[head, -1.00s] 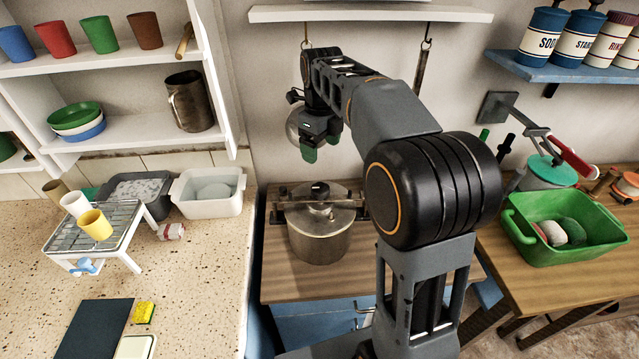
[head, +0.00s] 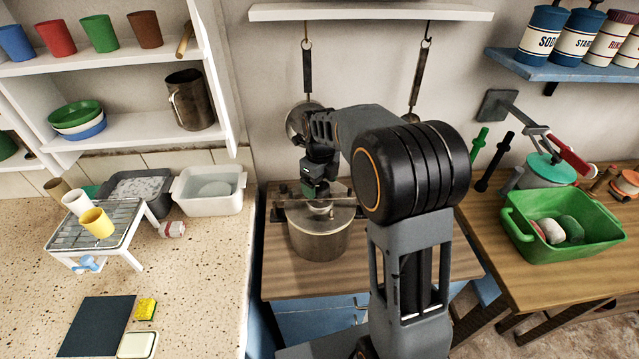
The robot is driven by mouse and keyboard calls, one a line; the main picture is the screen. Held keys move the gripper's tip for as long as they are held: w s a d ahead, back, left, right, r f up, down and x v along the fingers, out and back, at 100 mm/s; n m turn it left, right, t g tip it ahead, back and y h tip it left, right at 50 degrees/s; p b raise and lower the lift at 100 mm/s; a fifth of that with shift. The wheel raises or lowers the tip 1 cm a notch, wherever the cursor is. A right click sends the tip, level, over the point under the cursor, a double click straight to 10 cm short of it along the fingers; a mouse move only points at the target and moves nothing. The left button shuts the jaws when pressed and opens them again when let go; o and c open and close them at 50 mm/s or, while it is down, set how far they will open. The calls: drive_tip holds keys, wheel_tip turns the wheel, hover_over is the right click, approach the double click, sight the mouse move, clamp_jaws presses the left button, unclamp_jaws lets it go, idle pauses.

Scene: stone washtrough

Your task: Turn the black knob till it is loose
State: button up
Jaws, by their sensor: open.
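A metal pot (head: 320,240) with a flat lid and a clamp bar (head: 282,214) across its top stands on a wooden counter. The black knob on top of the lid shows in the earlier picture; now my gripper hides it. My gripper (head: 316,190) is open and points down right over the middle of the lid, with green fingertips. I cannot tell whether the fingers touch the knob or stand around it.
A wall shelf (head: 370,14) with two hanging ladles is behind my arm. A green tub (head: 570,243) and a teal-lidded pot (head: 548,170) stand on the right table. A drying rack (head: 92,235) and a white basin (head: 208,190) are on the left counter.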

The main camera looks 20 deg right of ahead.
drive_tip(key=shift+f, duration=0.3)
drive_tip(key=c, duration=0.9)
